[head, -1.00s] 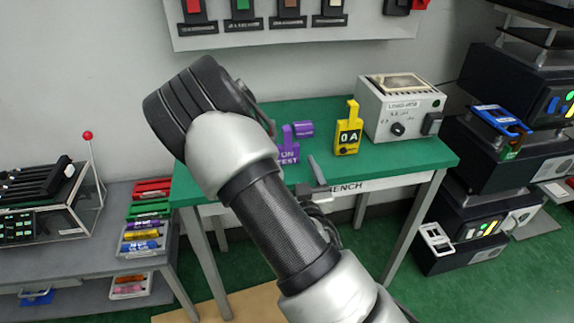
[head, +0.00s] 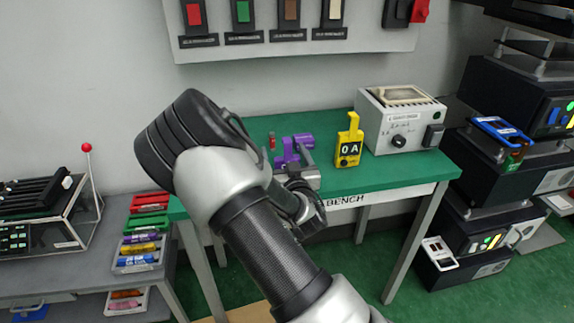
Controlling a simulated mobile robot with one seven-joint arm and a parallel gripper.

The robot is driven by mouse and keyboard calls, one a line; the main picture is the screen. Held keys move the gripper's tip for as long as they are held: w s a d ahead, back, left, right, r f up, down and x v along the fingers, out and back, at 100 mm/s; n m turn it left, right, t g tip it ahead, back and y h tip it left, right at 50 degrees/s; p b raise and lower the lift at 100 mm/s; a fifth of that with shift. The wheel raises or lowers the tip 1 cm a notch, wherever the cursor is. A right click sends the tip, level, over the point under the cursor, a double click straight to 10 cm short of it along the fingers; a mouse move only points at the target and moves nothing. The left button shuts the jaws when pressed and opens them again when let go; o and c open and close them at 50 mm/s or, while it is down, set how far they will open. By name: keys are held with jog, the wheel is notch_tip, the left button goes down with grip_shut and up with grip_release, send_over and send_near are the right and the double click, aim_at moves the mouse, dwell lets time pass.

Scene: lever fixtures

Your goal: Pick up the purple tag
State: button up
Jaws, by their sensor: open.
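One grey finger shows just right of the tag. I cannot tell whether the fingers touch it.
A grey box with a dial (head: 400,122) stands right of the yellow tag. A wall panel with colored tags (head: 290,40) hangs above. A side table with colored trays (head: 140,250) is at left. Stacked dark units (head: 505,150) stand at right.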

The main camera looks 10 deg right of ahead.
jog(key=c, duration=1.2)
jog(key=shift+o, duration=0.2)
jog(key=shift+r, duration=0.15)
